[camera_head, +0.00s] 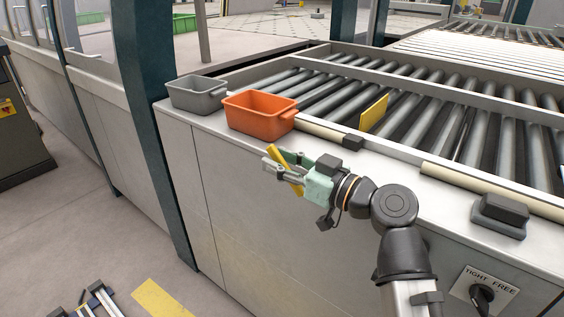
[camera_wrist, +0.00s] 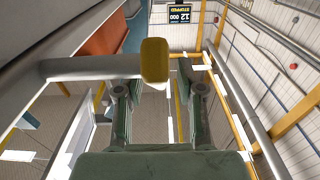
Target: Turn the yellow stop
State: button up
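My gripper (camera_head: 282,170) is in front of the cabinet's top edge, below the orange bin. A yellow bar (camera_head: 285,172) lies across its fingers and appears gripped between them, clear of the worktop. In the wrist view the yellow piece (camera_wrist: 155,60) shows end-on between the fingers, with grey bar-like parts at both sides. The finger pads' contact is partly hidden. A second yellow piece, an upright plate (camera_head: 374,112), stands at the roller bed beside the front rail, apart from my gripper. I cannot tell for sure which yellow piece is the stop.
An orange bin (camera_head: 260,112) and a grey bin (camera_head: 197,94) stand on the worktop's left end. Rollers (camera_head: 420,120) lie behind the front rail. A dark block (camera_head: 499,213) sits at right, above a knob (camera_head: 482,295) labelled TIGHT and FREE. Floor at left is mostly free.

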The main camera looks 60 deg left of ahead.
jog(key=v, duration=1.2)
dwell(0.4)
